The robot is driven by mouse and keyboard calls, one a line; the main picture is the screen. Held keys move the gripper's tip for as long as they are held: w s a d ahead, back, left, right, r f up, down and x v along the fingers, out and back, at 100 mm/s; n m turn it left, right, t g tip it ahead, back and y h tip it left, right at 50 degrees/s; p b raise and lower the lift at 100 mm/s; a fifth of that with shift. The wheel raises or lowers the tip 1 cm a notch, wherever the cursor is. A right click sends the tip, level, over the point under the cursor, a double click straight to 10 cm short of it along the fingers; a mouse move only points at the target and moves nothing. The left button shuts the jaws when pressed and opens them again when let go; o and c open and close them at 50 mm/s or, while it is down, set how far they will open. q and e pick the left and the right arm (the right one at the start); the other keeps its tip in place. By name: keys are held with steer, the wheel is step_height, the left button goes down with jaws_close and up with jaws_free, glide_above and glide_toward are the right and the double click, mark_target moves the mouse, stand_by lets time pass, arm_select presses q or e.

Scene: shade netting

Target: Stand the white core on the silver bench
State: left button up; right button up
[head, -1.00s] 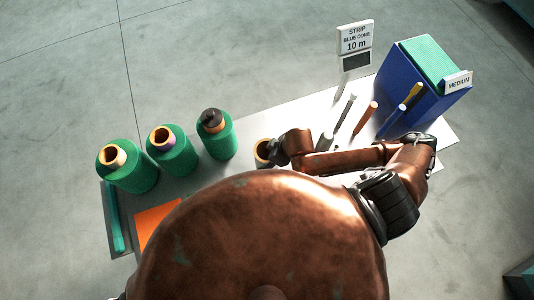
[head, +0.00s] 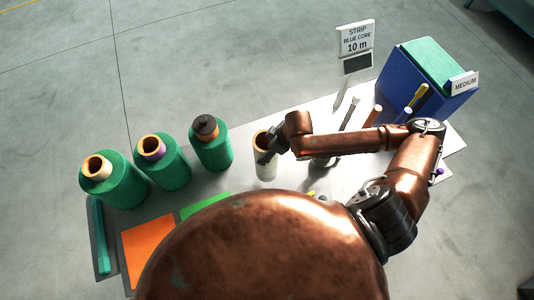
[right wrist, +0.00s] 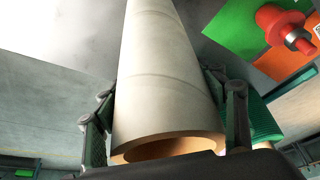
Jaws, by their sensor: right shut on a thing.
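The white core (head: 265,167) is a pale hollow tube with a brown inner rim. It stands upright in the head view, to the right of the green spools. My right gripper (head: 268,156) is shut on it near its upper end. In the right wrist view the core (right wrist: 168,75) runs between the two fingers (right wrist: 168,118), its open rim close to the camera. The silver bench (head: 238,179) lies below. I cannot tell whether the core's lower end touches it. My left gripper is not in view.
Three green spools (head: 125,187) stand left of the core. Orange (head: 148,243) and green (head: 202,204) squares lie in front of them. A sign (head: 357,40), a blue bin (head: 428,85) and several upright tools (head: 351,115) are at right. A red part (right wrist: 285,27) shows in the wrist view.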

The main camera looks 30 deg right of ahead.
mark_target(264, 149)
steer(key=w+f, duration=0.1)
steer(key=f, duration=0.1)
steer(key=w+d+f, duration=0.1)
steer(key=w+f, duration=0.1)
steer(key=shift+w+d, duration=0.1)
steer(key=shift+d, duration=0.1)
steer(key=shift+f+p, duration=0.45)
steer(key=shift+f, duration=1.1)
steer(key=o, duration=2.2)
steer(key=shift+d, duration=0.1)
steer(key=v, duration=1.2)
steer(key=shift+b, duration=0.3)
